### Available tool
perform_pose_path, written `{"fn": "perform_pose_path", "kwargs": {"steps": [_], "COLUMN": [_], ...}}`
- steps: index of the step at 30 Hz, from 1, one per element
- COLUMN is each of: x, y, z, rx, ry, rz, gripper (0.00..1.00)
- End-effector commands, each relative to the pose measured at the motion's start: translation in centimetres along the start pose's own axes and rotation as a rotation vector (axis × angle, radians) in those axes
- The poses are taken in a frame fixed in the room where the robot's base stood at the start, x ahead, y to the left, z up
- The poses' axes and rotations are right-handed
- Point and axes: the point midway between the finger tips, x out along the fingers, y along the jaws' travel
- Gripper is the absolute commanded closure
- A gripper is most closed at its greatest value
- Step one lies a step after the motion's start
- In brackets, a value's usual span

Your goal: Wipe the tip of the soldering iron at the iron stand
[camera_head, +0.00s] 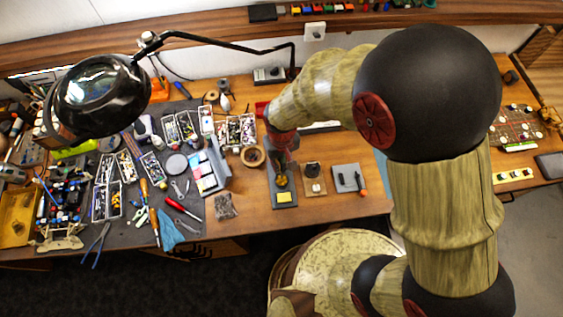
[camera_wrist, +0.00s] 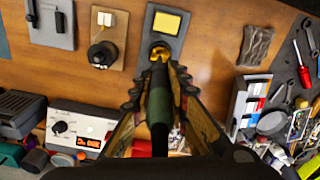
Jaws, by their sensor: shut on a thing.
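The iron stand (camera_head: 284,203) is a dark narrow plate on the wooden bench, with a yellow sponge (camera_head: 284,197) at its near end and a round cup of brass wool (camera_head: 281,181). In the wrist view the sponge (camera_wrist: 166,22) is at the top, with the cup (camera_wrist: 160,50) just below it. My gripper (camera_wrist: 158,78) is shut on the green and black soldering iron (camera_wrist: 158,110), whose front end points at the cup. The gripper also shows above the stand in the head view (camera_head: 281,158). The iron's tip is hidden or too small to tell whether it touches the wool.
Beside the stand are a wooden block with a black knob (camera_head: 313,178) and a grey plate (camera_head: 347,179). A soldering station (camera_wrist: 85,128) with a lit display is behind. A tool-covered mat (camera_head: 125,225) and a magnifier lamp (camera_head: 100,95) are at left.

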Motion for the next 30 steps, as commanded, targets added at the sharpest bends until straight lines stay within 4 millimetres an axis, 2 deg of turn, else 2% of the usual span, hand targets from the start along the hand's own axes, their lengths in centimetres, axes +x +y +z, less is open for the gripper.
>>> {"fn": "perform_pose_path", "kwargs": {"steps": [30], "x": [0.76], "y": [0.00], "z": [-0.01], "rx": [0.000], "ry": [0.000], "rz": [0.000], "gripper": [1.00]}}
